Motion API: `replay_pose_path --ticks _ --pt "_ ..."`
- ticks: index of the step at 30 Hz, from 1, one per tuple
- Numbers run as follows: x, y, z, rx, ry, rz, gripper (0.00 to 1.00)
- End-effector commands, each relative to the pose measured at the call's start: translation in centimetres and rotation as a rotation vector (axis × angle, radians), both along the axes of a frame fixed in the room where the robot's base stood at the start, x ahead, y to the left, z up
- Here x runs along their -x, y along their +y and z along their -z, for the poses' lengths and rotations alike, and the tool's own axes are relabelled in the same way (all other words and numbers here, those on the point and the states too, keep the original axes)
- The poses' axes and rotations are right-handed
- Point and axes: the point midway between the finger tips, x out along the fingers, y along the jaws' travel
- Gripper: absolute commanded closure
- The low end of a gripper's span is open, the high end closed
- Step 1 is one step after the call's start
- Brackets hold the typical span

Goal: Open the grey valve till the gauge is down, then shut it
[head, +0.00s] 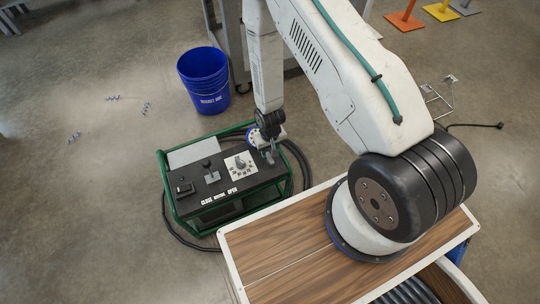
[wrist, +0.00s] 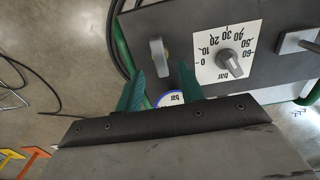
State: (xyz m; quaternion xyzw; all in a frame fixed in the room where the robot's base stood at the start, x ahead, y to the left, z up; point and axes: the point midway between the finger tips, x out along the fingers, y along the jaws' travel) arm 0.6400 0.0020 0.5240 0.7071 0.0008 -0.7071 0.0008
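The grey valve is most likely the small light grey handle (wrist: 160,57) on the dark panel, seen in the wrist view just beyond my fingertips. My gripper (wrist: 160,82) has two green fingers spread apart with nothing between them. The gauge (wrist: 171,98) is a white face with a blue rim and "bar" print. My gripper hides most of it, so its needle cannot be read. In the head view, my gripper (head: 269,148) hangs over the right end of the cart, beside the gauge (head: 252,136).
The green-framed cart (head: 165,187) carries a dial knob (head: 240,163) on a white scale plate and a lever (head: 211,174). A blue bucket (head: 204,82) stands behind it. Black hoses curve around the cart. Floor at left is mostly clear.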

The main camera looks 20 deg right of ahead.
Motion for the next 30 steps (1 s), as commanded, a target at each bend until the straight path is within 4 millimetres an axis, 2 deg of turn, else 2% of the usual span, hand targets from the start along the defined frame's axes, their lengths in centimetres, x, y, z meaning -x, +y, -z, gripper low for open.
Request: replay_pose_path --ticks 3,9,19,23,30 --pt "0.1 0.0 2.0 0.000 0.003 0.001 0.62" --pt "0.0 0.0 4.0 0.000 0.001 0.002 0.62" --pt "0.0 0.0 4.4 0.000 0.000 0.002 0.62" --pt "0.0 0.0 4.4 0.000 0.000 0.002 0.98" --pt "0.0 0.0 4.4 0.000 0.000 -0.027 1.00"
